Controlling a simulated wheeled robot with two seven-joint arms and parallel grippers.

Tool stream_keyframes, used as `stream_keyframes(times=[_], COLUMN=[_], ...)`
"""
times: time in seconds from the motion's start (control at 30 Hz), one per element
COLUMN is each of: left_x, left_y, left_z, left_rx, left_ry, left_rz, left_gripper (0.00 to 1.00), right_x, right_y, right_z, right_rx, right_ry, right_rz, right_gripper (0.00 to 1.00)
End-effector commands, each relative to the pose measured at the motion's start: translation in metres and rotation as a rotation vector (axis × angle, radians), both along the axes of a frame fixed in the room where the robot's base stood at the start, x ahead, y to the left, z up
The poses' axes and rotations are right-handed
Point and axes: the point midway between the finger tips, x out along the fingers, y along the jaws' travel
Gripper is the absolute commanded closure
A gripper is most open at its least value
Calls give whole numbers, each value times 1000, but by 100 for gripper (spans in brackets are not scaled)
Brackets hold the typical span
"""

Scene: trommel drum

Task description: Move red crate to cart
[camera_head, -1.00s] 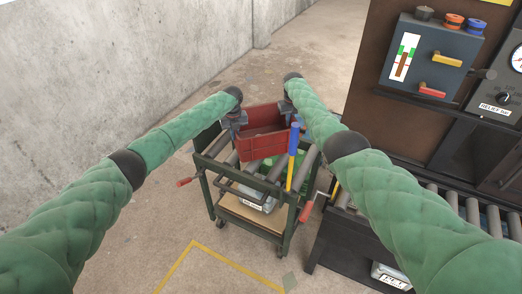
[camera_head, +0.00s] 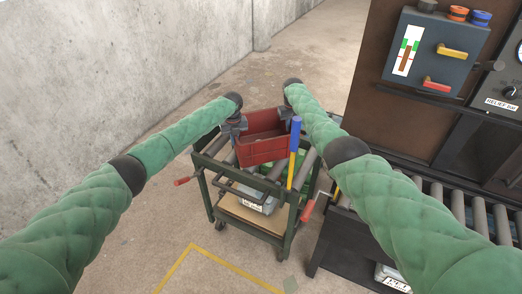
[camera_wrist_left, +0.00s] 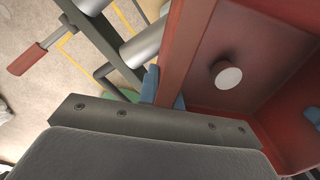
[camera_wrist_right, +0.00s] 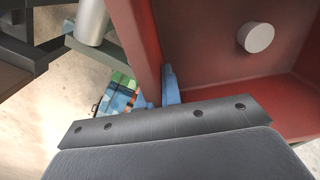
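The red crate (camera_head: 263,152) is at the far end of the dark green cart (camera_head: 205,180), above its grey rollers. I cannot tell whether it touches them. My left gripper (camera_head: 237,122) is at the crate's left wall and my right gripper (camera_head: 293,123) at its right wall. The wrist views show the crate's walls close up, in the left (camera_wrist_left: 205,85) and in the right (camera_wrist_right: 205,70), with blue fingertips against each wall. Both grippers appear shut on the crate. A white-grey round peg (camera_wrist_left: 226,76) shows inside it.
A blue and yellow handle (camera_head: 294,150) stands upright at the cart's right side. A roller conveyor (camera_head: 470,212) and a dark panel with levers (camera_head: 437,50) are at the right. A concrete wall (camera_head: 110,70) is at the left. Yellow floor tape (camera_head: 215,257) runs in front of the cart.

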Motion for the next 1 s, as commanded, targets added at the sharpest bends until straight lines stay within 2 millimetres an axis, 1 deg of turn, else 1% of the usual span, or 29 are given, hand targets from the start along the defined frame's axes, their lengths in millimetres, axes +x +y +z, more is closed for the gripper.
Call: stream_keyframes(times=[0.03, 0.1, 0.37, 0.47, 0.57, 0.67, 0.9, 1.0], left_x=[0, 0, 0, 0, 0, 1, 1, 1], left_y=[3, 2, 1, 1, 0, 1, 1, 1], left_z=[0, -1, 0, 4, 14, 30, 77, 92], left_rx=[3, 3, 1, 0, -1, -1, 0, 1], left_ry=[1, 2, 0, 0, -1, -1, -2, 0], left_rz=[3, 2, 1, 0, -1, 0, 0, 0], left_gripper=[85, 73, 73, 73, 73, 73, 73, 73], right_x=[0, 0, 0, 0, 0, 0, 0, 0], right_y=[-3, -2, -1, -1, 0, 0, 0, 0], right_z=[1, 0, 0, 0, 0, 0, 0, 0], right_rx=[-2, -1, 0, 0, 0, 0, 0, 0], right_ry=[-1, 0, 0, 0, 0, 0, 0, 0], right_rz=[-2, -2, -1, -1, 0, 0, 0, 0], right_gripper=[85, 73, 73, 73, 73, 73, 73, 73])
